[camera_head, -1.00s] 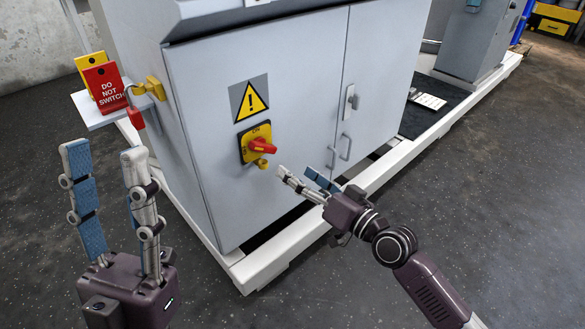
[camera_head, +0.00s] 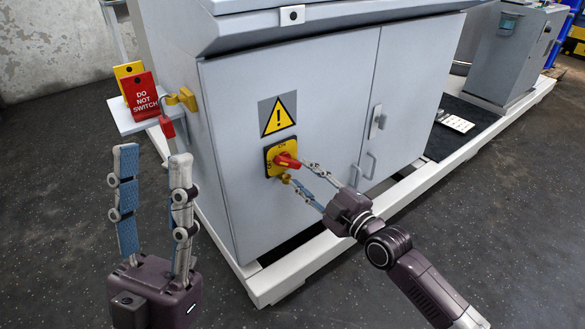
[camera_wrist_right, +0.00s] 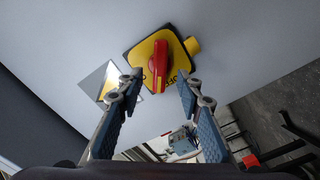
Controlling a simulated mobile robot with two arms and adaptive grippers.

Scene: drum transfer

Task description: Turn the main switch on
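The main switch is a red rotary handle (camera_head: 287,160) on a yellow plate (camera_head: 271,149), on the grey cabinet door. In the right wrist view the red handle (camera_wrist_right: 159,66) lies between and just beyond the fingertips, on its yellow plate (camera_wrist_right: 139,56). My right gripper (camera_head: 298,172) is open at the switch, one finger near the handle and one lower; it also shows in the right wrist view (camera_wrist_right: 161,84). Whether a finger touches the handle I cannot tell. My left gripper (camera_head: 153,158) is open and empty, pointing up at the left.
The grey cabinet (camera_head: 330,95) stands on a white base frame (camera_head: 300,268). A yellow warning sign (camera_head: 277,117) is above the switch. Door handles (camera_head: 371,165) lie to the right.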

